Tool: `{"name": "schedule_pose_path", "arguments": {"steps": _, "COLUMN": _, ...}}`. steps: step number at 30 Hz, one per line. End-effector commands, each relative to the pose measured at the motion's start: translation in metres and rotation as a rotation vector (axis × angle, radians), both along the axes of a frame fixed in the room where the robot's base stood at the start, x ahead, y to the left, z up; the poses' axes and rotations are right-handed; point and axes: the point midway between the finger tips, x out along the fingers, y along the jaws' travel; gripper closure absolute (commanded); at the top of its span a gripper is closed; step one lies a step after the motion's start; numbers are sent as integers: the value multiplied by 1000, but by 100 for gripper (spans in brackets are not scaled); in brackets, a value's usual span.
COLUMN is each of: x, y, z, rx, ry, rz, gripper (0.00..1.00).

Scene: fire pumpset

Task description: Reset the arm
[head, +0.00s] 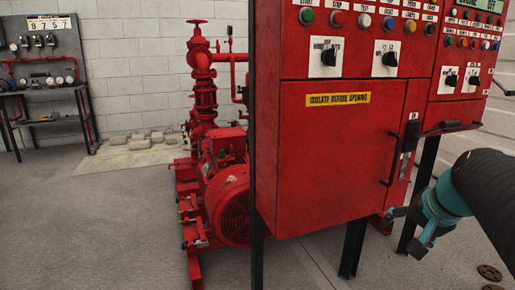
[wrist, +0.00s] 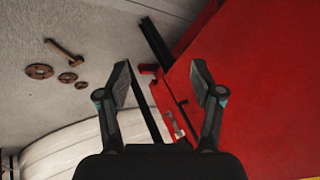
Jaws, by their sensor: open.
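My gripper (head: 410,228) shows at the lower right of the head view, at the end of my dark arm with its teal joint. It is beside the lower right part of the red control cabinet (head: 330,150). In the wrist view my gripper (wrist: 160,85) has its two fingers spread apart with nothing between them. Behind the fingers the wrist view shows the red cabinet (wrist: 265,70), tilted in the picture. I cannot tell whether a finger touches the cabinet.
The cabinet has a black door handle (head: 390,168) and black legs. A red pump and motor (head: 225,190) stand left of it. A hammer (wrist: 65,50) and several rusty discs (wrist: 39,71) lie on the floor. A workbench (head: 50,92) stands far left.

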Motion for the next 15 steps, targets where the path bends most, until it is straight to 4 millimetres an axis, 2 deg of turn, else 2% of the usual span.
{"name": "schedule_pose_path", "arguments": {"steps": 1, "x": -20, "y": 21, "z": -13, "rx": -56, "ry": 42, "rz": 59, "gripper": 33}}
{"name": "schedule_pose_path", "arguments": {"steps": 3, "x": -47, "y": 42, "z": -32, "rx": -138, "ry": 94, "rz": 136, "gripper": 33}}
{"name": "schedule_pose_path", "arguments": {"steps": 9, "x": -115, "y": 90, "z": -72, "rx": -339, "ry": 163, "rz": 374, "gripper": 33}}
{"name": "schedule_pose_path", "arguments": {"steps": 12, "x": -136, "y": 111, "z": -78, "rx": -391, "ry": 147, "rz": 470, "gripper": 33}}
{"name": "schedule_pose_path", "arguments": {"steps": 15, "x": -143, "y": 129, "z": -71, "rx": -407, "ry": 99, "rz": 532, "gripper": 33}}
